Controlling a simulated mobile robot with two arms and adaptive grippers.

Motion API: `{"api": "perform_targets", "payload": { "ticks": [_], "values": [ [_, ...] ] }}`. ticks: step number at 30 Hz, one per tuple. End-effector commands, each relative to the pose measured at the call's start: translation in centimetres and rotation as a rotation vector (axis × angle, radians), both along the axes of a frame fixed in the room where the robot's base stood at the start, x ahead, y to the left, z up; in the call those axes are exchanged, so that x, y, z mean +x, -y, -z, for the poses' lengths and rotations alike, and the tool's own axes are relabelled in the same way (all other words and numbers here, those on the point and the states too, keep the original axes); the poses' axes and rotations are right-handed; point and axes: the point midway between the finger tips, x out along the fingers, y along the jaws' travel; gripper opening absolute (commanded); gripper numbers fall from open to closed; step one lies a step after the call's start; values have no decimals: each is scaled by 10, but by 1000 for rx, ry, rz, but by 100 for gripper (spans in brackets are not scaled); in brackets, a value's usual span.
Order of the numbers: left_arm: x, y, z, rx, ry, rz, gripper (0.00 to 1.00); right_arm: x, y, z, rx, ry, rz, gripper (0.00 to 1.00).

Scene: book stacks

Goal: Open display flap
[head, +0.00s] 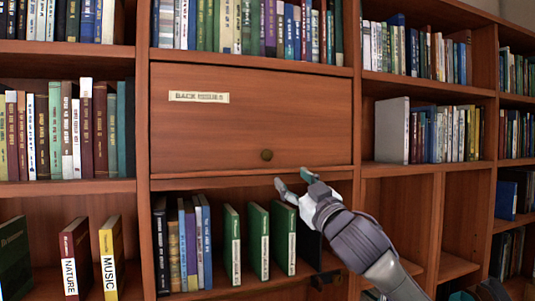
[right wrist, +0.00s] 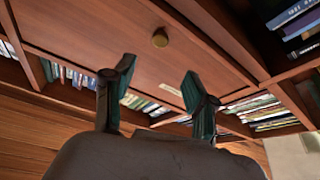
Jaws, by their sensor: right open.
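The display flap (head: 251,130) is a wooden panel in the bookcase, labelled "BACK ISSUES", with a small round knob (head: 267,155) near its bottom edge. It looks shut. My right gripper (head: 293,180) is just below the flap's lower edge, a little right of the knob. In the right wrist view the flap (right wrist: 115,50) and its knob (right wrist: 160,38) show beyond my right gripper (right wrist: 160,80). Its two fingers are apart with nothing between them. My left gripper does not show.
Books stand on shelves around the flap. Green books (head: 258,240) and other volumes stand on the shelf below it, left of my right arm. Empty compartments (head: 459,220) lie to the right of my arm.

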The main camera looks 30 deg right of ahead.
Motion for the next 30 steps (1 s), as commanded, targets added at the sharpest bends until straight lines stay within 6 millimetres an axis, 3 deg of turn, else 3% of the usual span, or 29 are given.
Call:
{"api": "perform_targets", "payload": {
  "ticks": [5,18,24,30],
  "values": [
    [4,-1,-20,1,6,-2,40,20,3,-14,5,0,1,57],
    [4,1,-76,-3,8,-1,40,103,11,-46,3,-3,0,57],
    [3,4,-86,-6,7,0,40,122,14,-50,2,-2,1,57],
    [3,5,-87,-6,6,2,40,127,14,-48,0,-2,1,57]
  ]
}}
